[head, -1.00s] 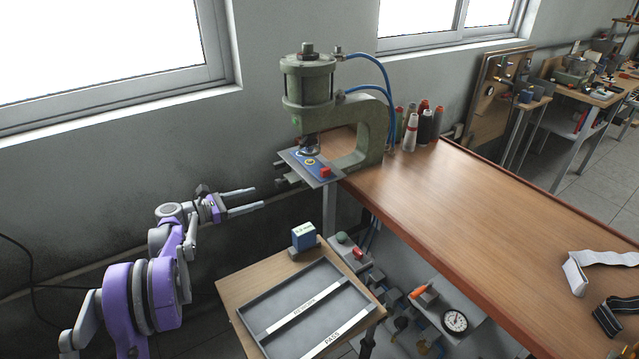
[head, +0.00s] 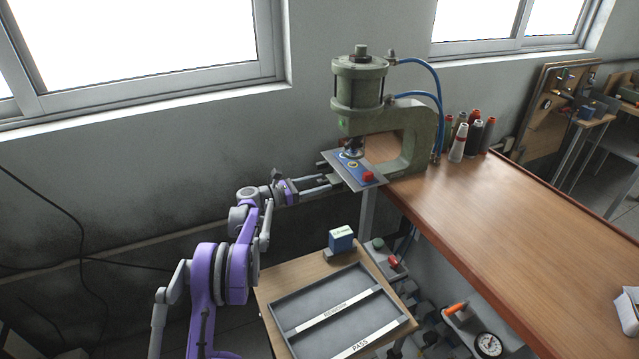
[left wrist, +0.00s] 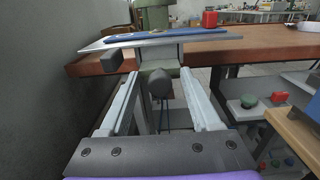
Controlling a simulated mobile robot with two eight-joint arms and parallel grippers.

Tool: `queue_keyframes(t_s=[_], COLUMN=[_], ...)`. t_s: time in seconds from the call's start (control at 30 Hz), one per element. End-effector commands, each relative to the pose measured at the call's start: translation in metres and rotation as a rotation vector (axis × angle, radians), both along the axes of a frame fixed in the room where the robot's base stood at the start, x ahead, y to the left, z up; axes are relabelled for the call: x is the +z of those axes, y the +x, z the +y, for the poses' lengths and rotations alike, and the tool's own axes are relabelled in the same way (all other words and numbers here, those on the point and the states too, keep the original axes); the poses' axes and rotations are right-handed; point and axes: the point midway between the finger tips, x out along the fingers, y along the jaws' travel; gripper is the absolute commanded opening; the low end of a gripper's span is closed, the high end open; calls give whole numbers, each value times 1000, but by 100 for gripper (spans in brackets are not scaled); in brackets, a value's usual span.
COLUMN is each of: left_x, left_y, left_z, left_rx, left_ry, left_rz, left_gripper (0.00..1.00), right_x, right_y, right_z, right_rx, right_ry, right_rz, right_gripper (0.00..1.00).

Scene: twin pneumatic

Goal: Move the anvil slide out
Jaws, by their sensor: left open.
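The anvil slide appears to be the part under the press (head: 404,135), carrying or lying below a grey plate (head: 372,184) with a blue top piece and a red block (head: 367,176). In the left wrist view, a dark round-ended knob (left wrist: 159,83) sticks out below the plate towards me, and a second dark block (left wrist: 119,60) sits higher to its left. My left gripper (head: 334,183) is open at the press's left side; in the wrist view its fingers (left wrist: 160,88) lie either side of the round knob, apart from it. My right gripper is not in view.
The press stands on the wooden bench (head: 500,205) with thread spools (head: 474,135) behind. Below, a small table holds a grey tray (head: 296,297) and a blue block (head: 341,239). A button box (head: 391,262) sits beside it. The wall is close on the left.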

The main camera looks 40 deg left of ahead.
Motion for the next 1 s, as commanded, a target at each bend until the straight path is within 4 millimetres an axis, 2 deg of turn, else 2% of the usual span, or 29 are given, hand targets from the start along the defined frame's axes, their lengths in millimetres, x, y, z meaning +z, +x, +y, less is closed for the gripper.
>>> queue_keyframes(t_s=[0.3, 0.67, 1.0], left_x=[0, 0, 0], left_y=[3, 2, 2], left_z=[-2, -1, -2], left_rx=[0, 0, 0], left_ry=[0, 0, 0], left_rz=[0, 0, 0], left_gripper=[64, 0, 0], right_x=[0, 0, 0], right_y=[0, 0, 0], right_z=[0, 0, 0], right_rx=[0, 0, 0], right_ry=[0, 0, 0], right_rz=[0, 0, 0], right_gripper=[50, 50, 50])
